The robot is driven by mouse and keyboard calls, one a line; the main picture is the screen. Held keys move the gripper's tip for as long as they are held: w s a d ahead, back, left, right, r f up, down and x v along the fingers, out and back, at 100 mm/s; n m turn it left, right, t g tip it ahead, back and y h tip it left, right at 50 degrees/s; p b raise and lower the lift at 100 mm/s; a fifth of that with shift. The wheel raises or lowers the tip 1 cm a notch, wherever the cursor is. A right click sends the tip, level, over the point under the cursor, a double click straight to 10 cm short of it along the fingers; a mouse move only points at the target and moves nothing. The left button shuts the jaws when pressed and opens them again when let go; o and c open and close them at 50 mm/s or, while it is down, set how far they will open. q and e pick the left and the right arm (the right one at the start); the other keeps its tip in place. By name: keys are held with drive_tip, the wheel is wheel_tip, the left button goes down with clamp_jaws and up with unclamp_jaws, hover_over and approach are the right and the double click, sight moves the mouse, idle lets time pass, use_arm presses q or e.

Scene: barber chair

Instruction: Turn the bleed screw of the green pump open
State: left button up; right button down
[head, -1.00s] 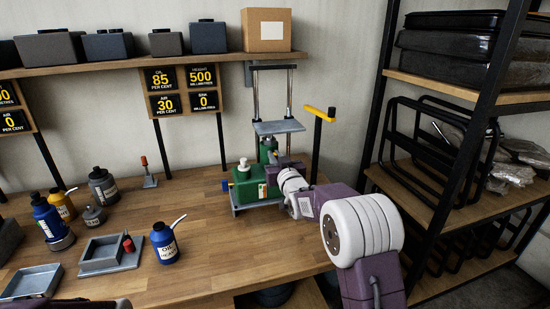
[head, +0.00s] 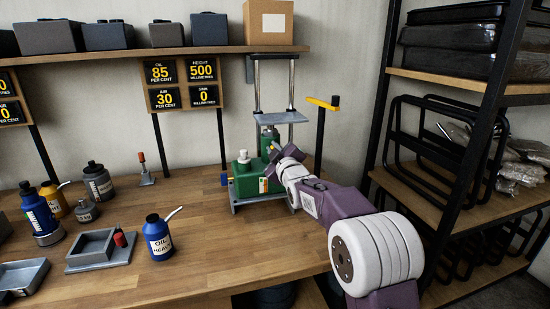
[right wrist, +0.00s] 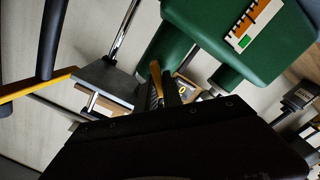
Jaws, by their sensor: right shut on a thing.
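The green pump (head: 249,184) stands on a grey base at the back of the workbench, with a jack frame and a grey plate (head: 280,118) behind it. In the right wrist view the pump's green body (right wrist: 240,40) fills the top right. My right gripper (head: 272,154) is at the pump's upper right side. It is shut on a small part there, the bleed screw as far as I can tell. In the right wrist view a yellow strip (right wrist: 156,76) shows at the dark fingertips (right wrist: 168,90); the grip itself is mostly hidden. My left gripper is out of view.
A yellow-handled lever post (head: 322,104) stands right of the pump. Signs (head: 184,85) read oil 85, air 30, height 500, sink 0. A blue oil can (head: 158,240) and a grey tray (head: 104,248) stand left. A black shelf rack (head: 455,160) stands right.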

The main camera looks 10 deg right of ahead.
drive_tip(key=n+b, duration=0.2)
drive_tip(key=f+n+b, duration=0.1)
drive_tip(key=n+b, duration=0.2)
drive_tip(key=shift+a, duration=0.2)
drive_tip(key=shift+n+b, duration=1.3)
drive_tip(key=shift+n, duration=0.5)
drive_tip(key=c, duration=1.5)
unclamp_jaws()
